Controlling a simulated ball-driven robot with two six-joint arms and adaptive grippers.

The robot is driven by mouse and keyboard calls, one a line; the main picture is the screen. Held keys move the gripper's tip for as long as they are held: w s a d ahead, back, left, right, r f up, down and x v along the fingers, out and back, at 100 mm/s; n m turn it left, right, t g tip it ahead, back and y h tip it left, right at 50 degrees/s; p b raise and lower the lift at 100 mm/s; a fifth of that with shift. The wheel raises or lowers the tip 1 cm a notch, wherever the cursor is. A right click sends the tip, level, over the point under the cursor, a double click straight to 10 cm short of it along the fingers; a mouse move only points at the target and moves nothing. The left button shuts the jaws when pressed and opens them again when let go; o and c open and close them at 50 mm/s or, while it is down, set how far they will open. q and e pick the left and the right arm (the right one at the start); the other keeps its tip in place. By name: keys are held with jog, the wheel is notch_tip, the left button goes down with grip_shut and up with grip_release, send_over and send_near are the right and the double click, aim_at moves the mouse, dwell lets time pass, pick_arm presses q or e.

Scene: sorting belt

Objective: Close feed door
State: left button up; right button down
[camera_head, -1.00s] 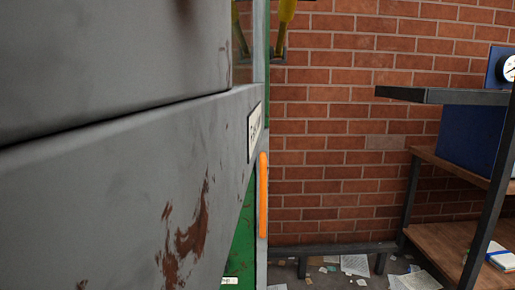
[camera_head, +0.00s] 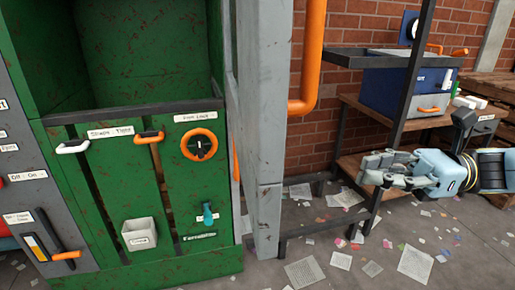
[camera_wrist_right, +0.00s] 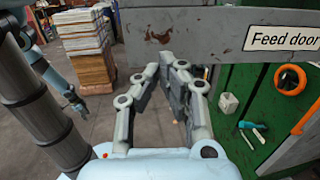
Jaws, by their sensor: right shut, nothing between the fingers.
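The feed door is a grey scuffed panel. In the head view the feed door (camera_head: 262,120) stands open, seen nearly edge-on, to the right of the green machine's opening (camera_head: 150,50). In the right wrist view the feed door (camera_wrist_right: 200,32) spans the top, with its "Feed door" label. My right gripper (camera_head: 368,167) is shut and empty, to the right of the door and apart from it, fingers pointing left. Its fingers also show in the wrist view (camera_wrist_right: 170,65). What looks like my left gripper (camera_wrist_right: 76,103) is small at that view's left; its jaws are unclear.
An orange tube (camera_head: 312,60) is at the door's right side. A metal-framed shelf (camera_head: 345,100) with a blue box (camera_head: 385,95) stands behind my right gripper. Papers litter the floor. The green front carries an orange ring knob (camera_head: 187,143) and handles.

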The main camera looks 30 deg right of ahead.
pick_arm(q)
notch_tip(320, 180, down, 8)
jog(key=b, duration=0.8)
jog(key=shift+d+r+b, duration=0.25)
jog(key=shift+d+b, duration=0.05)
jog(key=shift+b, duration=0.1)
pick_arm(e)
jog(key=w+a+r+g, duration=0.1)
jog(key=w+a, duration=0.3)
jog(key=a, duration=0.8)
jog(key=shift+a+r, duration=0.35)
pick_arm(q)
jog(key=shift+r, duration=0.1)
